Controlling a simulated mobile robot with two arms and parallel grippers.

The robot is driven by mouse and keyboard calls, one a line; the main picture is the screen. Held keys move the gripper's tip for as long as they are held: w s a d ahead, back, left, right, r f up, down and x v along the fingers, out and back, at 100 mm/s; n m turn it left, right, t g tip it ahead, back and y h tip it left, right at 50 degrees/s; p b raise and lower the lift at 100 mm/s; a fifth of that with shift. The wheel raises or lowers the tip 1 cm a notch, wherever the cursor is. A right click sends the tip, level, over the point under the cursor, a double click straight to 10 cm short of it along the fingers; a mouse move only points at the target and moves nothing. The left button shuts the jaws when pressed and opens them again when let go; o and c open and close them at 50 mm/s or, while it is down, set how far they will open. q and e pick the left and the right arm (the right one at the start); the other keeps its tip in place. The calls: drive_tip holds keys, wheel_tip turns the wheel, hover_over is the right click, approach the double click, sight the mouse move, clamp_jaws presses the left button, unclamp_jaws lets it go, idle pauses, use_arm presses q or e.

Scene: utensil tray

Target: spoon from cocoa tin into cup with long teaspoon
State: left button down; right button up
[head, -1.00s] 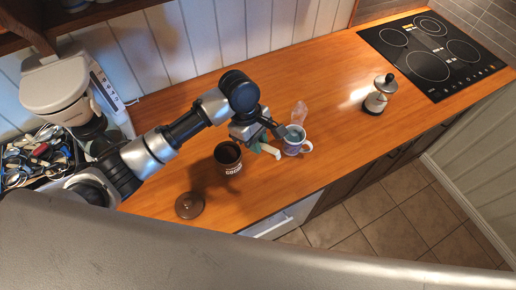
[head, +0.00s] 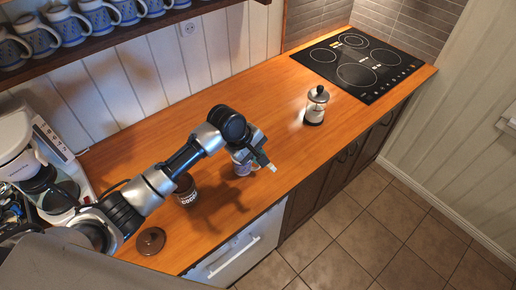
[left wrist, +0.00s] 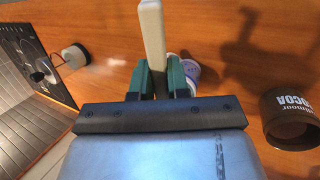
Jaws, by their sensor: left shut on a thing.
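My left gripper (head: 260,158) is shut on the pale handle of the long teaspoon (left wrist: 151,28), between its teal fingers (left wrist: 163,78) in the left wrist view. The handle's end also shows in the head view (head: 271,168); the spoon's bowl is hidden. The white patterned cup (head: 243,169) stands on the counter, partly behind the gripper in the head view; it shows partly behind the fingers in the wrist view (left wrist: 193,69). The brown cocoa tin (head: 186,193) stands open to the left of the cup, partly covered by my arm; its label shows in the wrist view (left wrist: 292,120).
A round dark lid (head: 150,241) lies on the wooden counter left of the tin. A coffee maker (head: 22,150) is at far left. Counter between cup and press is clear.

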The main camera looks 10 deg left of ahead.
use_arm(q)
drive_tip(key=shift+s+f+t, duration=0.3)
drive_tip(key=shift+f+t, duration=0.15)
drive_tip(key=shift+t, duration=0.05)
use_arm(e)
wheel_tip(320, 180, down, 15)
drive_tip(key=s+d+b, duration=0.1)
drive_tip(key=s+b, duration=0.1)
drive_tip(key=b, duration=1.3)
use_arm(q)
drive_tip(key=t+h+p, duration=0.1)
drive_tip(key=t+p, duration=0.1)
drive_tip(key=p, duration=0.5)
drive_tip(key=r+n+t+h+p, duration=0.1)
drive_tip(key=p, duration=0.7)
drive_tip(key=shift+s+r+t+h+p, duration=0.1)
drive_tip(key=shift+r+t+h+p, duration=0.05)
drive_tip(key=shift+t+h+p, duration=0.2)
drive_tip(key=shift+b, duration=0.3)
drive_tip(key=g+y, duration=0.1)
drive_tip(key=m+g+y, duration=0.1)
drive_tip(key=shift+w+d+r+g, duration=0.15)
drive_tip(key=shift+w+r+g, duration=0.05)
drive_tip(key=shift+g, duration=0.15)
drive_tip(key=shift+y, duration=0.25)
use_arm(e)
wheel_tip(320, 180, up, 15)
drive_tip(key=shift+d, duration=0.15)
use_arm(q)
drive_tip(key=shift+s, duration=0.1)
